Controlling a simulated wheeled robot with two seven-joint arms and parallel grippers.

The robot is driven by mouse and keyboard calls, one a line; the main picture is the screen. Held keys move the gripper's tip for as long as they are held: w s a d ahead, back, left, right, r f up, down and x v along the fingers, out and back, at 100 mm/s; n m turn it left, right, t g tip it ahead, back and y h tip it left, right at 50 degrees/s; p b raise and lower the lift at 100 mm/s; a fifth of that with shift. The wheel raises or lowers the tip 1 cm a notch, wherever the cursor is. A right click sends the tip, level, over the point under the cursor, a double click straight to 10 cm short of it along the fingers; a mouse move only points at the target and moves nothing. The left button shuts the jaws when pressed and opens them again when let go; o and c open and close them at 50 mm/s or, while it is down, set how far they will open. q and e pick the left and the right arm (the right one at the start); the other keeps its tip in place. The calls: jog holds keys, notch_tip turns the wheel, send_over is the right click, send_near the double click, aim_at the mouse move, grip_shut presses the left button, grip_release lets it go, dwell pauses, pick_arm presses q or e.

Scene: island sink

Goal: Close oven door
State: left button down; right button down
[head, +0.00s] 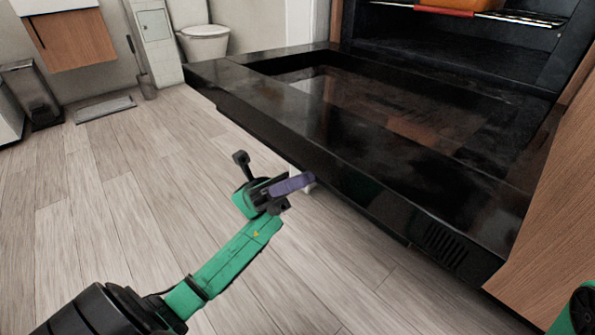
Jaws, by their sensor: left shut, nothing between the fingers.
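The black oven door (365,125) is open and lies about flat, sticking out from the oven (450,55) at the upper right. Its inner side with a glossy glass panel faces up. My left gripper (303,182) is shut and empty, beside the door's long near edge. In the picture its tip overlaps or meets the lower part of that edge; I cannot tell whether it touches. My right gripper is out of view; only a small piece of my right arm shows at the lower right corner.
An orange item (460,4) rests on the oven rack (520,18). A wooden cabinet panel (555,200) stands at the right of the door. A toilet (204,42) and a bin (33,92) are at the back. The wooden floor (130,170) at left is clear.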

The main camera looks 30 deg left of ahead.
pick_arm(q)
jog(key=shift+r, duration=0.85)
jog(key=shift+r, duration=0.25)
